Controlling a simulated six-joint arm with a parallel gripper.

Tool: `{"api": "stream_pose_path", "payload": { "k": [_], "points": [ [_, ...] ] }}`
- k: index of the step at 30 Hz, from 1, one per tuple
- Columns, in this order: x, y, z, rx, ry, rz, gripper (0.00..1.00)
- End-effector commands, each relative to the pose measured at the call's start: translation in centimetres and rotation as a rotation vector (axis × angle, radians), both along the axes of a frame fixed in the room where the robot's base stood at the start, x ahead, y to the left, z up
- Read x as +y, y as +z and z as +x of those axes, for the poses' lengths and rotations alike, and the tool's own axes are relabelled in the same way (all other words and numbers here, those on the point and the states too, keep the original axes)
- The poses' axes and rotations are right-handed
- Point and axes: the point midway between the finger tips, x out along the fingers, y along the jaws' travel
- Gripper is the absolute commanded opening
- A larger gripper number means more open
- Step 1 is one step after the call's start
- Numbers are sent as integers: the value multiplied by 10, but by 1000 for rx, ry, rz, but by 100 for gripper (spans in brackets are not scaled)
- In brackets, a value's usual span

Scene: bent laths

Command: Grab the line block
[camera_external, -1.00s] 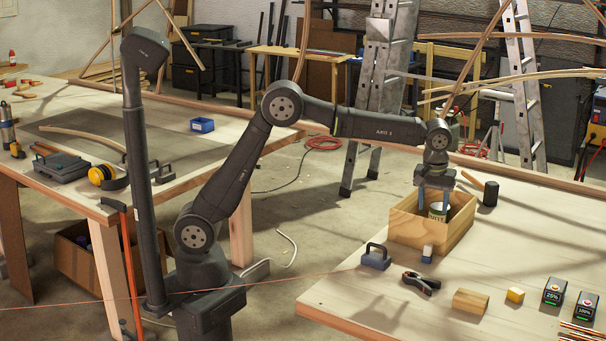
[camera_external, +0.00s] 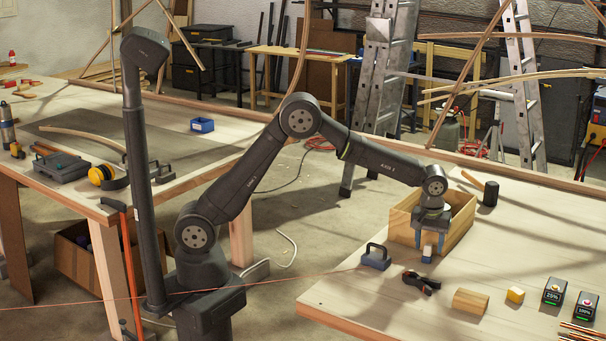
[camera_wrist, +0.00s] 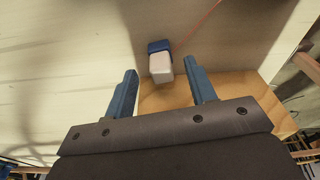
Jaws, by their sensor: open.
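The line block, a small block with a white body and a blue end, stands on the table just in front of the wooden crate. It shows in the external view (camera_external: 427,254) and in the wrist view (camera_wrist: 160,66). A thin red line runs off from near its blue end in the wrist view. My gripper (camera_external: 429,245) is open and empty, pointing down above the block at the crate's front side. In the wrist view, my gripper's blue fingers (camera_wrist: 161,75) stand apart, with the block seen between and slightly beyond their tips.
The wooden crate (camera_external: 460,236) stands right behind the block. A blue-grey handled tool (camera_external: 375,258) lies to the left, a black clamp-like tool (camera_external: 421,283) in front. A mallet (camera_external: 490,194) lies behind.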

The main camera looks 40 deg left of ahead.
Motion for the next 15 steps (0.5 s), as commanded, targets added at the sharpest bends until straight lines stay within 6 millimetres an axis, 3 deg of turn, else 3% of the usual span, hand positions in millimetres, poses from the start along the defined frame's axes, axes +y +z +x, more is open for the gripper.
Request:
{"api": "stream_pose_path", "payload": {
  "k": [6, 13, 15],
  "points": [
    [3, -31, 6, 1, 0, 1, 51],
    [3, -33, 6, 0, 0, 0, 51],
    [3, -33, 6, 0, 0, 0, 37]
  ]
}}
